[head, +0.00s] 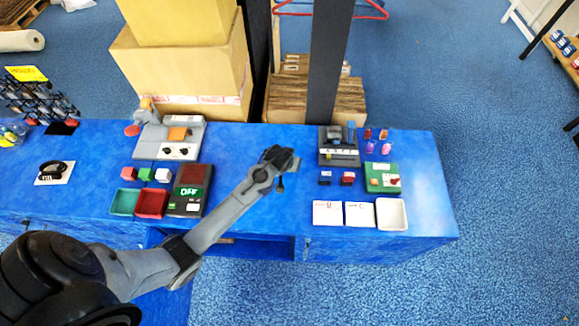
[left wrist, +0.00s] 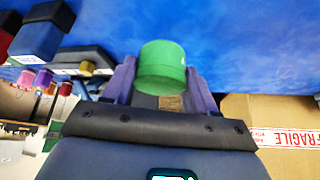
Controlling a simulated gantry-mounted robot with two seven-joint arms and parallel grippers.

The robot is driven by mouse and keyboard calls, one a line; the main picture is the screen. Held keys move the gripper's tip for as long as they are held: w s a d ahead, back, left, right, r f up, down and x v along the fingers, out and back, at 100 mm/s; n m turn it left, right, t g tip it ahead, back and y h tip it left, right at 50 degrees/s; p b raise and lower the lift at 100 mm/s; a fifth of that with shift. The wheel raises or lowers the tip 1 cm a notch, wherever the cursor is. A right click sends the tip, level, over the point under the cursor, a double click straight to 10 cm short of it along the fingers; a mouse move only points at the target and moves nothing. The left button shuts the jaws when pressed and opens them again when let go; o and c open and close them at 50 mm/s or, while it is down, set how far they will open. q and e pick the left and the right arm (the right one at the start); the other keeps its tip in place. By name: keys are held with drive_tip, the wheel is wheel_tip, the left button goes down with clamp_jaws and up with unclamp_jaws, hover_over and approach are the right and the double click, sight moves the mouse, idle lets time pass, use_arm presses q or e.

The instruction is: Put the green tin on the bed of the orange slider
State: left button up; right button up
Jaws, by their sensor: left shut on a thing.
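My left gripper (head: 281,160) is above the middle of the blue table in the head view. In the left wrist view the green tin (left wrist: 162,66), a short round cylinder, sits between the two purple fingers of this gripper (left wrist: 160,85), which is shut on it. The tin cannot be made out in the head view, where the gripper hides it. An orange block (head: 178,134) shows on a grey machine at the back left of the table; I cannot tell for sure that it is the orange slider. My right gripper is not in view.
A grey device (head: 338,155) stands right of the gripper, with small coloured cylinders beside it. A green box (head: 382,178), white cards (head: 327,213) and a white tray (head: 400,225) are nearby. Left are teal (head: 125,202) and red (head: 151,204) trays and a dark display unit (head: 187,208). Cartons (head: 190,70) stand behind.

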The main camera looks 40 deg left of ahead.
use_arm(q)
drive_tip(key=shift+f, duration=1.95)
drive_tip(key=shift+f, duration=0.2)
drive_tip(key=o, duration=1.1)
drive_tip(key=shift+r, duration=0.1)
